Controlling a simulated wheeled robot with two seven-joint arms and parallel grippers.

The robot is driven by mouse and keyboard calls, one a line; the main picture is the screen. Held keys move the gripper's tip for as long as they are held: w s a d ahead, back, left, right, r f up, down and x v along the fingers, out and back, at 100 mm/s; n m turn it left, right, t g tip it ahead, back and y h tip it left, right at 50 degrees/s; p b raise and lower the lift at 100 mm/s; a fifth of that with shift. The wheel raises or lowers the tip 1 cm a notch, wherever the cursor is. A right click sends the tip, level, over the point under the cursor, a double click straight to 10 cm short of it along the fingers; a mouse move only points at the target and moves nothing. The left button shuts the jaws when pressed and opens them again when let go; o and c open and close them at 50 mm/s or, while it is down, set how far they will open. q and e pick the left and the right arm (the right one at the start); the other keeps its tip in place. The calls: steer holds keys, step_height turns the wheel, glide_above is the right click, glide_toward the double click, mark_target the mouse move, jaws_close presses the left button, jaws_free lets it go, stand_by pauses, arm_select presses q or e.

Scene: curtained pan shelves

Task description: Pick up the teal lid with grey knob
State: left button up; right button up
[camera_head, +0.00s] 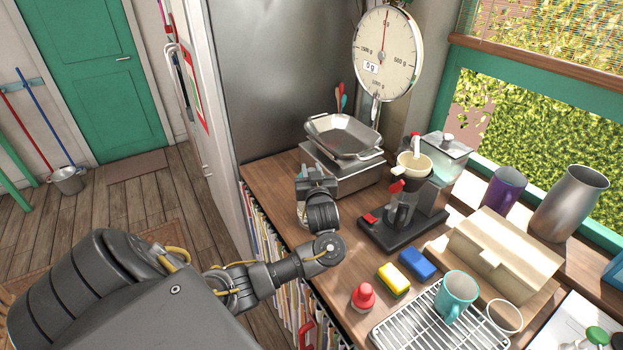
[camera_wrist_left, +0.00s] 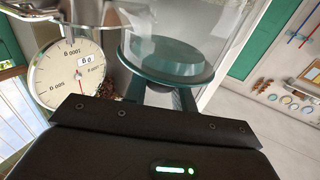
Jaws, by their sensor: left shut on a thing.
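My left gripper (camera_head: 317,180) is in front of the scale's base in the head view. It is shut on the lid, apparently by its knob, which is mostly hidden. I cannot tell whether the lid rests on the glass or is clear of it. I cannot make out the lid in the head view. My right gripper is not in view.
A scale (camera_head: 340,165) with a metal pan (camera_head: 345,136) stands behind my gripper, its dial (camera_head: 387,52) above. A coffee machine (camera_head: 405,215) is to the right. A red-topped shaker (camera_head: 363,296), sponges (camera_head: 393,279) and a teal mug (camera_head: 456,296) on a rack are nearer.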

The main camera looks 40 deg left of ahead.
arm_select(q)
steer(key=shift+r+b, duration=0.4)
step_height(320, 180, up, 3)
steer(key=shift+s+d+f+b, duration=0.1)
steer(key=shift+s+f+b, duration=0.1)
steer(key=shift+b, duration=0.45)
steer(key=s+d+r, duration=0.2)
steer(key=s+r, duration=0.1)
steer(key=s, duration=0.1)
steer(key=s+d+r, duration=0.2)
steer(key=s+r, duration=0.1)
steer(key=s, duration=0.1)
steer(key=s+d+r, duration=0.2)
steer(key=s+r, duration=0.1)
steer(key=shift+s+d+r, duration=0.35)
steer(key=shift+s+d, duration=0.05)
